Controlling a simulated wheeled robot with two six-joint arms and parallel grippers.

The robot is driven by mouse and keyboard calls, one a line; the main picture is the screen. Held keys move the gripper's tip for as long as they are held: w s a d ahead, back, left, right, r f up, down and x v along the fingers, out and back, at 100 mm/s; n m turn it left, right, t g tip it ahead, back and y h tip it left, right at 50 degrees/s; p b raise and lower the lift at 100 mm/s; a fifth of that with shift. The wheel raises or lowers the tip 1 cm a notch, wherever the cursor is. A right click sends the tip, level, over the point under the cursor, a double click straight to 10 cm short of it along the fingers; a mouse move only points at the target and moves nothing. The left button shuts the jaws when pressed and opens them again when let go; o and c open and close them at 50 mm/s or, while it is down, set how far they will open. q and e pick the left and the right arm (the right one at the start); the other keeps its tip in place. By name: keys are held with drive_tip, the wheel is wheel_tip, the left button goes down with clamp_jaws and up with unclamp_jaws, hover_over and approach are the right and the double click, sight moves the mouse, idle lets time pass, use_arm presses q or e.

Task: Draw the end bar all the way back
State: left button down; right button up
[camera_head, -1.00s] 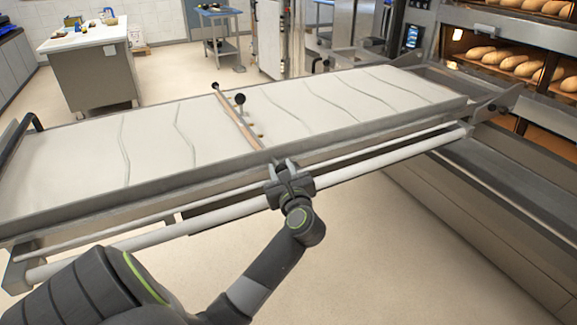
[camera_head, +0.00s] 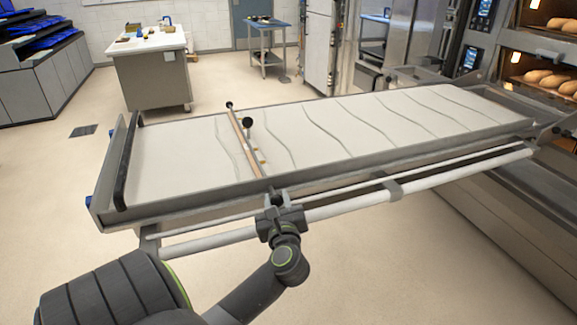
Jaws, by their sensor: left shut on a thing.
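The end bar (camera_head: 236,130) looks like a narrow wooden bar with black knobs, lying across the pale canvas belt (camera_head: 350,130) of the long loader. It sits roughly a third of the way from the loader's left end. My left gripper (camera_head: 278,203) is at the loader's near side, just outside the side rail and in line with the bar's near end. It is shut on the bar's near end, though its fingers and the rail hide the contact. My right gripper is not in view.
A black handle (camera_head: 127,165) spans the loader's left end. A white roller tube (camera_head: 345,208) runs along the near side below the rail. Deck ovens with bread (camera_head: 540,82) stand at right. A worktable (camera_head: 150,70) stands behind; the floor at left is open.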

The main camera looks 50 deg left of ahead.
use_arm(q)
drive_tip(key=shift+s+a, duration=0.35)
drive_tip(key=shift+s, duration=0.4)
drive_tip(key=c, duration=1.5)
unclamp_jaws()
drive_tip(key=o, duration=0.4)
drive_tip(key=shift+s+a, duration=0.1)
drive_tip(key=shift+s, duration=0.1)
drive_tip(key=shift+w, duration=0.1)
